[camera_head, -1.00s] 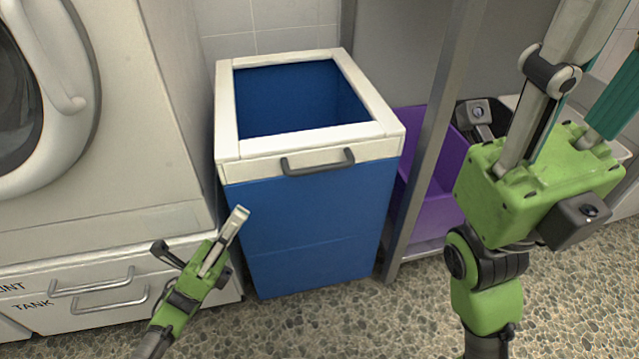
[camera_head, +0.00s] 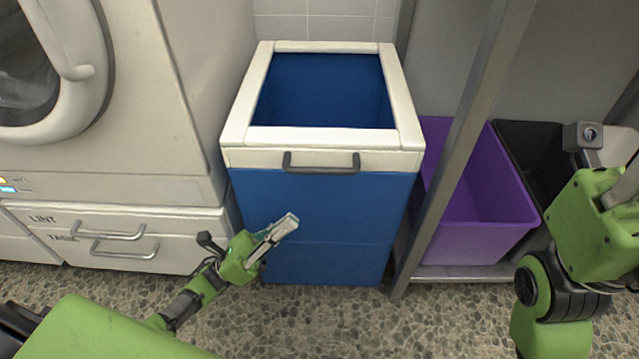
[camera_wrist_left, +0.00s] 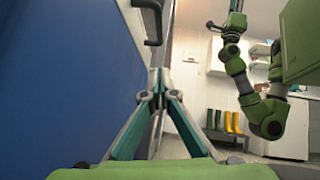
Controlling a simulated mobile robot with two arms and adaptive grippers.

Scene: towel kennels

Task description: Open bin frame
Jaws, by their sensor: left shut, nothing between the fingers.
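The blue bin (camera_head: 322,215) stands on the floor with a white frame (camera_head: 236,128) around its open top. The frame lies flat on the bin, and a dark grey handle (camera_head: 321,169) is on its front edge. My left gripper (camera_head: 292,222) is in front of the bin's front face, below and left of the handle, apart from it. In the left wrist view its fingers (camera_wrist_left: 159,80) meet at the tips with nothing between them, and the dark handle (camera_wrist_left: 152,22) shows above. My right arm is at the right edge of the head view; its fingertips are out of frame.
A white machine (camera_head: 150,110) with drawers stands close on the left. A grey metal post (camera_head: 462,140) rises just right of the bin. Behind it are a purple bin (camera_head: 480,215) and a black bin (camera_head: 540,155). The pebbled floor in front is open.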

